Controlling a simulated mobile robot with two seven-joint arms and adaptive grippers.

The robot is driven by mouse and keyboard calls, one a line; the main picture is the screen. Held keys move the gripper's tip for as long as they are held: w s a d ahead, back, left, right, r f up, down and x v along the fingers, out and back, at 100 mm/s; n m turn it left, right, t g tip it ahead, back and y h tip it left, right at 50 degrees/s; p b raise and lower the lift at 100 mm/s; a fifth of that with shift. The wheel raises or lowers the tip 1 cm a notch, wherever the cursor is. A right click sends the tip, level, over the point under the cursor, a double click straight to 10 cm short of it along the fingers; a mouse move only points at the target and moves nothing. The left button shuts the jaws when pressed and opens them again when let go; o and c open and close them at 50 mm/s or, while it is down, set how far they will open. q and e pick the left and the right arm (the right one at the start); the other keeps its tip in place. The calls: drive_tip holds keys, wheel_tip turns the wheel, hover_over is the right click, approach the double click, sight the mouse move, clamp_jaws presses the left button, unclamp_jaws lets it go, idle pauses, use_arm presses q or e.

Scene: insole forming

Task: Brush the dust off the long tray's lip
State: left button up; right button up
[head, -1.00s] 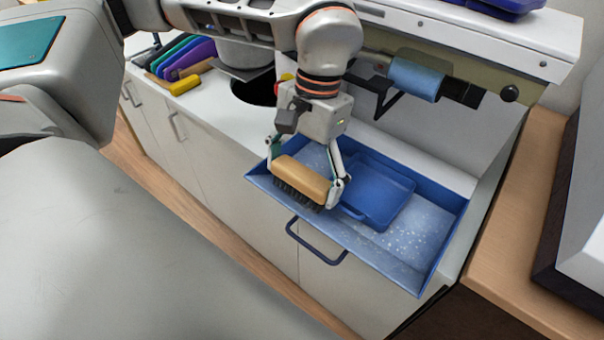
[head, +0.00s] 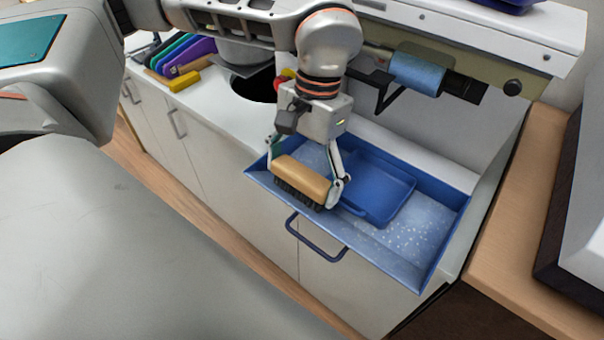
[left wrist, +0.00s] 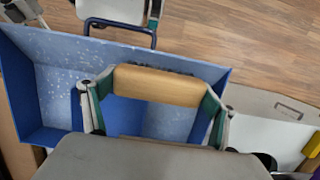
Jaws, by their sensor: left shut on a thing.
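The long blue tray (head: 447,240) is a shallow box with pale specks of dust, mostly on its right part in the head view. It also shows in the left wrist view (left wrist: 50,137). My left gripper (head: 305,172) is shut on a brush (head: 302,180) with a tan wooden back and dark bristles. The bristles are down at the front lip near the tray's left end; whether they touch it is unclear. The brush also spans my fingers in the left wrist view (left wrist: 158,86). My right gripper is not in view.
A blue dustpan (head: 382,187) lies inside the tray. A dark handle (head: 316,240) sticks out below the tray's front. Behind are a round dark opening (head: 255,86), a blue roll (head: 417,74) on a bracket, and a yellow-handled item (head: 184,82). A wooden surface (head: 520,220) lies right.

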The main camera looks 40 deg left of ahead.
sight(322, 182)
use_arm(q)
drive_tip(key=shift+f+b, duration=0.3)
drive_tip(key=shift+f, duration=0.25)
drive_tip(key=shift+s+d+r, duration=0.1)
drive_tip(key=shift+s+d, duration=0.05)
drive_tip(key=shift+d, duration=1.85)
drive_tip(key=shift+a+f+p, duration=0.15)
drive_tip(key=shift+a, duration=0.9)
drive_tip(key=shift+a+f+p, duration=0.1)
drive_tip(key=shift+a+p, duration=0.05)
drive_tip(key=shift+a, duration=0.85)
